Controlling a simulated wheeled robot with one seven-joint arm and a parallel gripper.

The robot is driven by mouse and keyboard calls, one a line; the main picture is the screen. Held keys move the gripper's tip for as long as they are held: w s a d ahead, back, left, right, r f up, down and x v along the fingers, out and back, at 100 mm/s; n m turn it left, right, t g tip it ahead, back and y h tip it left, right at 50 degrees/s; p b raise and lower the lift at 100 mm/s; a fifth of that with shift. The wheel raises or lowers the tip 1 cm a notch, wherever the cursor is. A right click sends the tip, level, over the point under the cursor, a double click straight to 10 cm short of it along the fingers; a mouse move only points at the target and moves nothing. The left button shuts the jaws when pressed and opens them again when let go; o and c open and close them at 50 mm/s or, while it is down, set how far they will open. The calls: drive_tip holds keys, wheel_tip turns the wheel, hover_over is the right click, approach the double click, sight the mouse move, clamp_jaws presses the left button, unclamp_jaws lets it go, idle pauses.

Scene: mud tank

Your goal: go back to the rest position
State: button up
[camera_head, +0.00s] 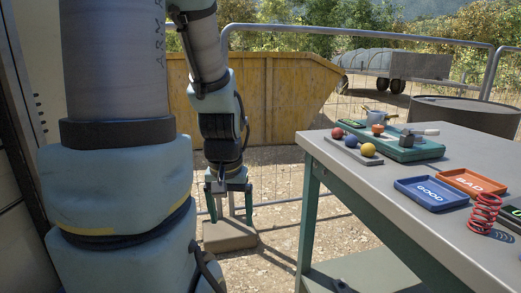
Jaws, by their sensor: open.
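My gripper (232,214) hangs pointing down to the left of the table (322,142). Its two fingers are apart, with nothing seen between them. It is clear of the table edge and appears in front of a flat block (229,236) on the ground. My arm fills much of the left side of the view.
On the table are a rack (347,151) with several coloured balls, a green device (400,151), a blue GOOD tray (430,194), an orange BAD tray (468,182) and a red spring (484,213). A metal fence (281,201) and yellow skip (290,95) stand behind.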

wheel_tip(320, 180, up, 19)
drive_tip(key=p, duration=1.6)
drive_tip(key=shift+f, duration=0.2)
